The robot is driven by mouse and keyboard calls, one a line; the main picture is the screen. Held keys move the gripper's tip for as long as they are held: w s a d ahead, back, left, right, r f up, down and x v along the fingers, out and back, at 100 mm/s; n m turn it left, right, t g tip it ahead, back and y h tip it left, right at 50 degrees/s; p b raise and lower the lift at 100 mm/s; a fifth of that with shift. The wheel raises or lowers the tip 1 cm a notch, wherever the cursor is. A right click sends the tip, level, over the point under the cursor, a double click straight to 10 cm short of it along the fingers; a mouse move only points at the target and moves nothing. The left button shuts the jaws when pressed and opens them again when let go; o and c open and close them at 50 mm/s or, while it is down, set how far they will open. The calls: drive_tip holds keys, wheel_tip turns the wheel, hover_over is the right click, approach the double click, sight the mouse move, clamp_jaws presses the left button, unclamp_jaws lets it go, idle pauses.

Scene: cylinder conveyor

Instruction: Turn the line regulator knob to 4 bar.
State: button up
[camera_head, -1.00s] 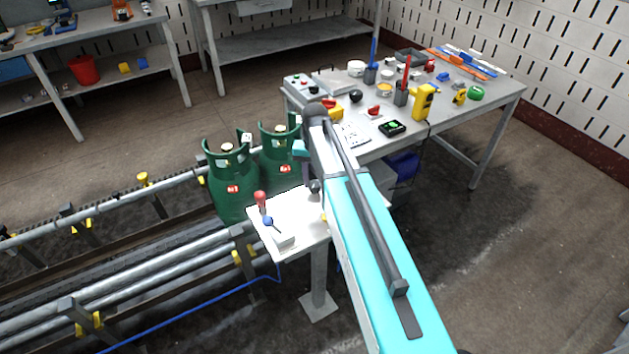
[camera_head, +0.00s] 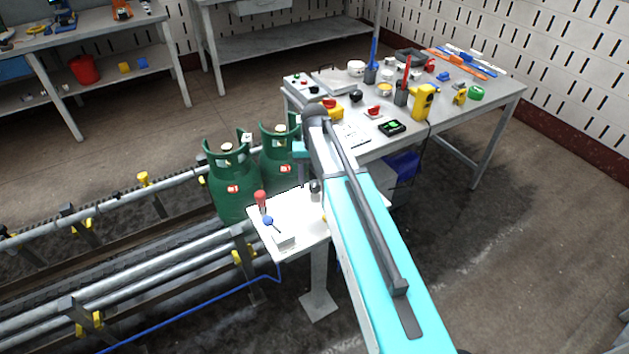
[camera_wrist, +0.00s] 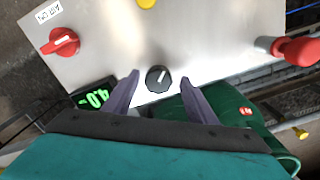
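The black regulator knob (camera_wrist: 158,78) with a white pointer line sits on a pale panel (camera_wrist: 205,40) in the wrist view. Its pointer leans up and slightly right. A small dark display (camera_wrist: 94,97) beside it shows green digits that read 4.0, tilted in the picture. My gripper (camera_wrist: 160,77) is open, one finger on each side of the knob, with a visible gap on both sides.
On the panel are a red knob (camera_wrist: 64,41) by an "AIR ON" label, a yellow button (camera_wrist: 146,3) and a red-handled part (camera_wrist: 297,50). Green gas cylinders (camera_head: 231,180) stand behind the stand. A cluttered workbench (camera_head: 478,100) is at the back right.

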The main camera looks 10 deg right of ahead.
sight(314, 183)
drive_tip(key=shift+d+r, duration=0.1)
wheel_tip(314, 183, up, 14)
drive_tip(key=b, duration=0.2)
drive_tip(key=shift+b, duration=0.3)
idle(0.7)
idle(0.4)
